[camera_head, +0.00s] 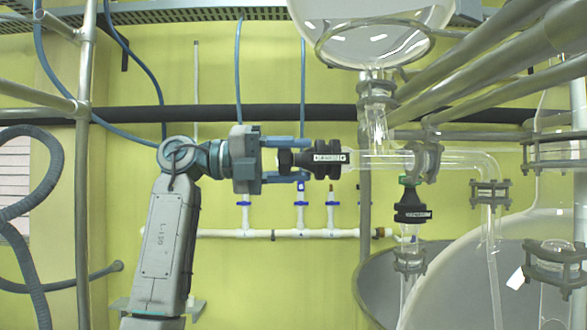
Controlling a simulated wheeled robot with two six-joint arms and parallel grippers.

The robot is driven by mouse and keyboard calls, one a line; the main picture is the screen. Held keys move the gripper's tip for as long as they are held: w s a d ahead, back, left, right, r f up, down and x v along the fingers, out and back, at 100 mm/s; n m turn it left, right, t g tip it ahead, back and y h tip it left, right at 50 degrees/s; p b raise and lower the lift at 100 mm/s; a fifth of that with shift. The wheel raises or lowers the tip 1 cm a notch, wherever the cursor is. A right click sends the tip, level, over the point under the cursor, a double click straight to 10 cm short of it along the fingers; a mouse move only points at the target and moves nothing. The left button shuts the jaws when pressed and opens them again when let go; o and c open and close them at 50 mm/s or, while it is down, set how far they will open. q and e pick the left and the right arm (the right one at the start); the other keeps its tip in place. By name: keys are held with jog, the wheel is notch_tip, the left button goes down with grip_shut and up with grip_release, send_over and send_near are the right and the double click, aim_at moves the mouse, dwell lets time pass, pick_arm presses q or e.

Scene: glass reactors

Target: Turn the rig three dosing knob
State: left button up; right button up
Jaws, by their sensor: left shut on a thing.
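A black dosing knob (329,159) with a white printed label sits at the left end of a horizontal glass tube under a round glass vessel. My left gripper (288,160) comes in from the left, level with the knob. Its two fingers are shut on the knob's narrower left part, one above and one below it. A second black knob (413,206) with a green part on top sits lower right on a vertical glass piece, apart from the gripper. My right gripper is not in view.
The round glass vessel (362,30) hangs above, and metal pipes (490,62) cross the upper right. Large glass vessels stand at lower right. White piping with blue valves (300,199) runs along the yellow wall behind. A metal post (84,180) and hoses are at left.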

pick_arm(q)
jog(key=shift+w+f+m+b, duration=0.15)
jog(key=shift+m+b, duration=0.5)
jog(key=shift+m, duration=3.55)
jog(key=shift+s+f+m+b, duration=0.1)
jog(key=shift+m+b, duration=0.55)
jog(key=shift+m, duration=3.55)
jog(key=o, duration=1)
jog(key=shift+r, duration=0.1)
